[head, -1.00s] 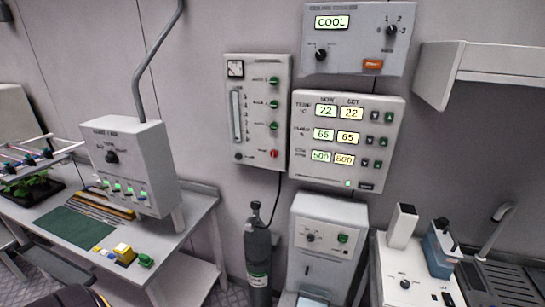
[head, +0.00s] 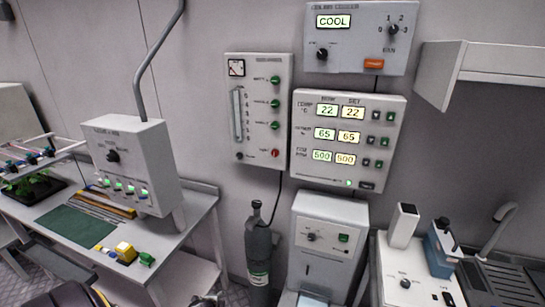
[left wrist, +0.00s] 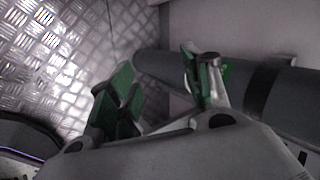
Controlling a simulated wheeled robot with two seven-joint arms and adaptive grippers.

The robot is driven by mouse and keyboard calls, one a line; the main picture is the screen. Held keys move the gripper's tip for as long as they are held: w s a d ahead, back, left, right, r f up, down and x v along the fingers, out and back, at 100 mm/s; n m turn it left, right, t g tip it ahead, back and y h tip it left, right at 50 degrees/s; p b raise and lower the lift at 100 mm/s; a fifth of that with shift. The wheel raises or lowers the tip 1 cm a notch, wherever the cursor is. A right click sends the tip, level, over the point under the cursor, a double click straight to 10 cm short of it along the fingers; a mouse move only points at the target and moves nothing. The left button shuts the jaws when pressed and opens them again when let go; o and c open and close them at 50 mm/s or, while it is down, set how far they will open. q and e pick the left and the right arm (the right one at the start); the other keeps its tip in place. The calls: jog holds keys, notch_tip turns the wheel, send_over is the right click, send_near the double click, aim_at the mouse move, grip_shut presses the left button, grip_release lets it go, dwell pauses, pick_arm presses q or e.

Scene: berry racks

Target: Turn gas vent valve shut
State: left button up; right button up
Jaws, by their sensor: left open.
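A dark grey gas cylinder (head: 259,262) stands upright against the wall below the gauge panel. A small black valve top (head: 256,205) is on its neck. I cannot tell for sure which control is the gas vent valve. In the left wrist view the cylinder (left wrist: 240,82) lies across the picture behind my fingers. My left gripper (left wrist: 158,92) is open, with green-padded fingers apart and nothing seen between them; one finger overlaps the cylinder in the view, and contact is unclear. In the head view only its tip (head: 207,299) shows at the bottom edge. My right gripper is out of view.
A gauge panel (head: 257,65) with a small black knob (head: 239,155) hangs above the cylinder. A dispenser box (head: 328,225) stands close on the cylinder's right. A white bench (head: 195,222) is to its left, with floor showing between.

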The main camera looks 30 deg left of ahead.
pick_arm(q)
jog(key=w+a+r+m+t+y, duration=0.1)
jog(key=w+r+m+t, duration=0.15)
jog(key=w+r, duration=0.55)
jog(key=w+a+r+m+t, duration=0.15)
jog(key=w+r+m, duration=0.3)
jog(key=r, duration=0.85)
jog(key=w+a+r+m+t+y, duration=0.1)
jog(key=w+a+r+m+t, duration=0.1)
jog(key=w+r, duration=0.65)
jog(key=w+d+r+m+t+h, duration=0.1)
jog(key=d+r+m, duration=0.15)
jog(key=r, duration=0.55)
jog(key=d+r+m+t, duration=0.2)
jog(key=r+m, duration=0.1)
jog(key=r, duration=0.6)
jog(key=m+t+h, duration=0.2)
jog(key=m+h, duration=0.1)
jog(key=m, duration=0.4)
send_near(274, 154)
jog(key=s+d, duration=0.1)
jog(key=s, duration=0.4)
jog(key=shift+s+f, duration=0.15)
jog(key=shift+w+a+n+y, duration=0.1)
jog(key=shift+w+n+y, duration=0.15)
jog(key=shift+y, duration=0.15)
